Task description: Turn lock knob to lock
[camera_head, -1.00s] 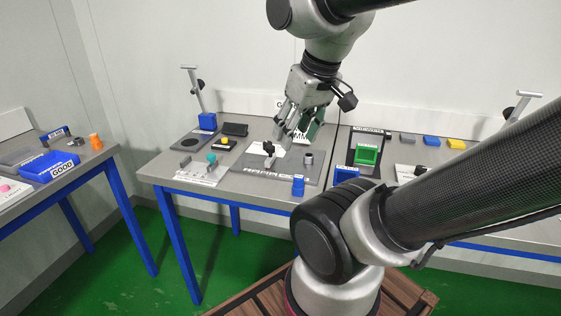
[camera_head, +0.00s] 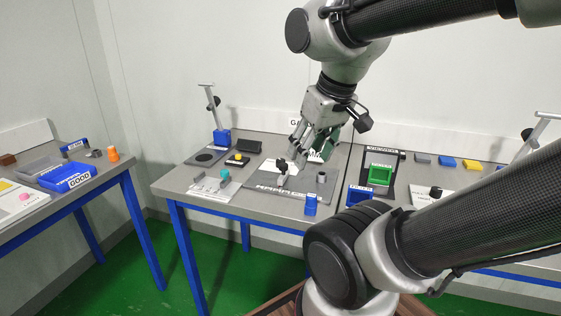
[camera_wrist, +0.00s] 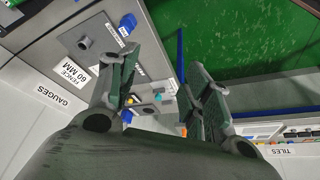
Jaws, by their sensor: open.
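A black knob (camera_head: 281,163) stands on a light block on the grey lettered fixture plate (camera_head: 262,190), in the middle of the bench in the head view. I take it for the lock knob, but no label confirms this. My gripper (camera_head: 301,152) hangs just right of and behind it in the picture, pointing down, with no visible contact. In the wrist view my gripper (camera_wrist: 165,95) shows two spread fingers with nothing held between them. The plate (camera_wrist: 100,20) lies at upper left there, partly hidden by a finger, and I cannot make out the black knob.
A grey cylinder (camera_head: 321,177) stands on the plate, right of the knob. A blue block (camera_head: 311,204) is at the bench's front edge. A teal knob (camera_head: 224,174) is to the left. A "60 MM" label (camera_wrist: 72,74) shows beside the plate.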

